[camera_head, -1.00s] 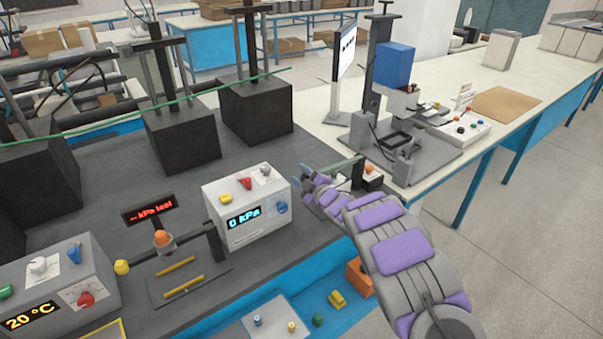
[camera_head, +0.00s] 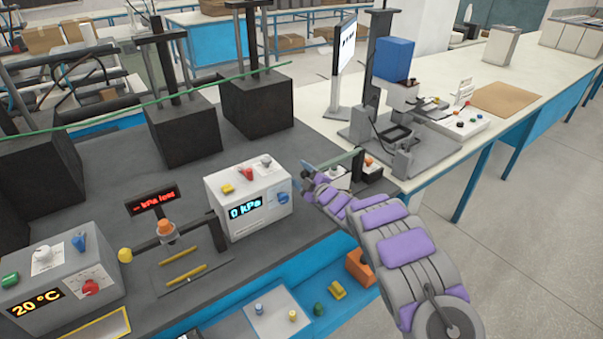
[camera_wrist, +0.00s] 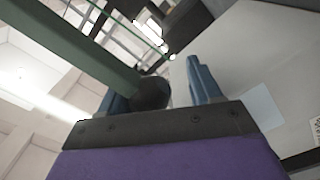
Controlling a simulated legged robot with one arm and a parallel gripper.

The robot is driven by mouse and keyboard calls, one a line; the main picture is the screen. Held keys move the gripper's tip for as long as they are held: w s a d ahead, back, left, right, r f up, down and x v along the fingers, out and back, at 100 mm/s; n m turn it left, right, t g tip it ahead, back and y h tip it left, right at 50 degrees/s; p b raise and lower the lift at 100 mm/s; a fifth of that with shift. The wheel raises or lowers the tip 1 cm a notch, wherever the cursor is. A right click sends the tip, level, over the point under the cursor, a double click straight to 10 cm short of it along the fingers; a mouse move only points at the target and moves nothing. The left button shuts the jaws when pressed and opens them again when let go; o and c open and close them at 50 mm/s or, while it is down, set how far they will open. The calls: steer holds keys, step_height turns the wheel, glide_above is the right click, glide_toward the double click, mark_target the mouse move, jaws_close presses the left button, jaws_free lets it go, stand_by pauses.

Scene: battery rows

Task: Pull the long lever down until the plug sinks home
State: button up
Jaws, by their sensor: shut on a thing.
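The long lever is a grey-green bar (camera_head: 340,157) joined to a dark upright post (camera_head: 357,170) at the right end of the dark bench. In the wrist view the lever (camera_wrist: 85,48) runs in from the upper left to a dark round end (camera_wrist: 150,92). My gripper (camera_head: 307,178) is at the lever's left end. Its blue fingers, also in the wrist view (camera_wrist: 160,88), are shut on the lever near that round end. An orange-topped piece (camera_head: 165,229) sits in a holder on the left; I cannot tell whether it is the plug.
A white box reading 0 kPa (camera_head: 248,200) stands just left of my gripper. A small white box (camera_head: 341,176) is behind it. A press stand with a blue head (camera_head: 394,60) is on the pale bench. A 20 °C box (camera_head: 58,285) stands front left.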

steer(key=shift+o, duration=0.6)
steer(key=shift+f, duration=0.2)
steer(key=shift+w+d, duration=0.1)
steer(key=shift+r, duration=0.2)
steer(key=p+v, duration=0.3)
steer(key=v, duration=1.4)
steer(key=shift+d, duration=0.15)
